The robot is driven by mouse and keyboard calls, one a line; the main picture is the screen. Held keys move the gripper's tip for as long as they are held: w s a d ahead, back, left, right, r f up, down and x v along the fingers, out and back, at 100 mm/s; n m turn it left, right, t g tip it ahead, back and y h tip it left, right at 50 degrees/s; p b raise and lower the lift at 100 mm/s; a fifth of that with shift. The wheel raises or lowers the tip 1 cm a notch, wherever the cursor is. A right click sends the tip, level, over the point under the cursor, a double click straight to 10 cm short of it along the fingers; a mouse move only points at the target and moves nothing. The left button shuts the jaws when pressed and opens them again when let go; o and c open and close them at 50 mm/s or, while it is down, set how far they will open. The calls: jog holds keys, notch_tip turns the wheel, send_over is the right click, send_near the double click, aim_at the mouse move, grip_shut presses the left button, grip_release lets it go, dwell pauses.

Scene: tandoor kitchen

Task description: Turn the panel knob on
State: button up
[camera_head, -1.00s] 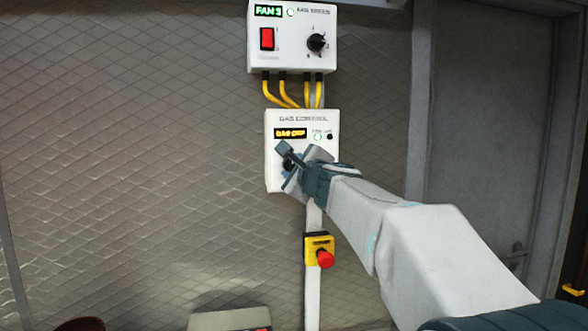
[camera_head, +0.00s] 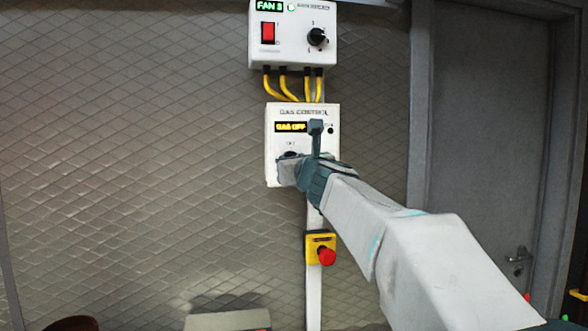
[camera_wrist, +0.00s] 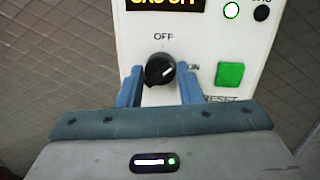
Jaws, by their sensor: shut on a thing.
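The white gas control panel (camera_head: 273,150) is on the wall and its amber display reads GAS OFF. Its black knob (camera_wrist: 160,66) shows in the wrist view below the word OFF, with ON to its right. The knob's white mark slants toward the upper right, between the two words. My gripper (camera_wrist: 158,80) is shut on the knob, with one blue finger on each side. In the head view, my gripper (camera_head: 287,166) covers most of the knob and the lower panel.
A green reset button (camera_wrist: 230,75) is close to the right finger. The fan box (camera_head: 290,45) with yellow cables is above the panel. A red emergency button (camera_head: 326,256) on a yellow base is below. A grey door is at right.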

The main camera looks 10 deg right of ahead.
jog(key=shift+a+f+m+h+b, duration=0.1)
jog(key=shift+m+h+b, duration=0.45)
jog(key=shift+m, duration=1.6)
jog(key=shift+a+m+h+b, duration=0.2)
jog(key=shift+m+b, duration=0.65)
jog(key=shift+m, duration=1.3)
jog(key=shift+d+m, duration=0.15)
jog(key=shift+m, duration=0.15)
jog(key=o, duration=0.9)
jog(key=shift+o, duration=0.2)
jog(key=s+f, duration=0.1)
jog(key=s, duration=1.2)
jog(key=shift+s+f+b, duration=0.3)
jog(key=shift+s+f, duration=0.1)
